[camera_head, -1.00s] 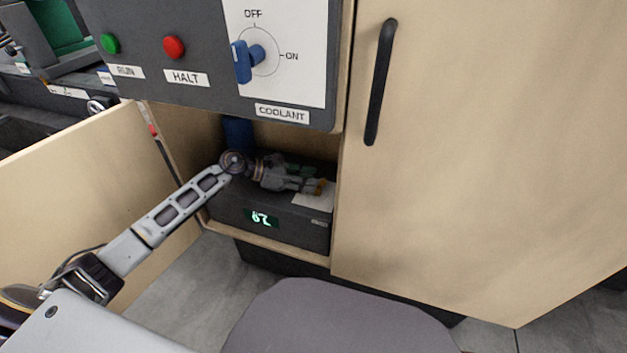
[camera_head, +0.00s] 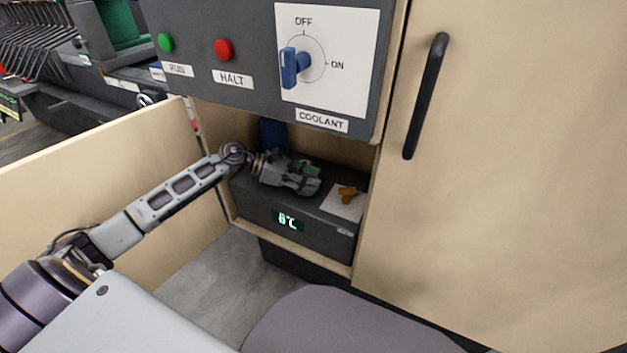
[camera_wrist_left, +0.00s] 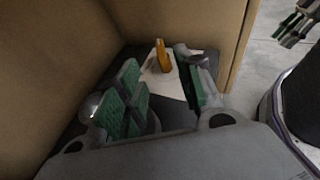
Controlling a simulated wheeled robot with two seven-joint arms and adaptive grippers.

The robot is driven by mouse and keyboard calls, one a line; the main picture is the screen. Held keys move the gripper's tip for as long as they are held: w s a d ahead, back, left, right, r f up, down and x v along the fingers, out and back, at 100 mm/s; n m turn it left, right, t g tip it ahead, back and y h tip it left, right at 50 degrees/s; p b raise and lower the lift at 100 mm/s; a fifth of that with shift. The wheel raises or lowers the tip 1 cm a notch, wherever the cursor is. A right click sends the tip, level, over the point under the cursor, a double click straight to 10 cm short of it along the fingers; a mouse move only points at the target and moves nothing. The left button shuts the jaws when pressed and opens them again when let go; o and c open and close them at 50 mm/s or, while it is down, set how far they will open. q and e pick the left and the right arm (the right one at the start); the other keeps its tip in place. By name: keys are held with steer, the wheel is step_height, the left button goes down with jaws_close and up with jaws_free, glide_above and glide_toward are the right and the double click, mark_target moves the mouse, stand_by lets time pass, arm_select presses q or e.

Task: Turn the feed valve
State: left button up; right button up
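A small orange valve handle (camera_head: 348,194) sits on a white plate (camera_head: 338,207) on top of a dark box in the open cabinet bay. I take it to be the feed valve; no label for it is readable. It also shows in the left wrist view (camera_wrist_left: 163,57), standing up between and beyond my fingers. My left gripper (camera_head: 312,180) is inside the bay, left of the handle and apart from it. In the left wrist view its green-padded fingers (camera_wrist_left: 165,92) are spread and empty. What looks like my right gripper (camera_wrist_left: 298,24) shows partly at the upper right there; its opening is unclear.
The dark box (camera_head: 255,207) has a lit display. Above hangs a control panel with a blue coolant knob (camera_head: 290,68), a green button (camera_head: 166,42) and a red button (camera_head: 223,49). An open door (camera_head: 90,170) stands left, a closed door (camera_head: 500,180) right.

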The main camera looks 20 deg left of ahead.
arm_select(q)
steer(key=shift+c, duration=0.3)
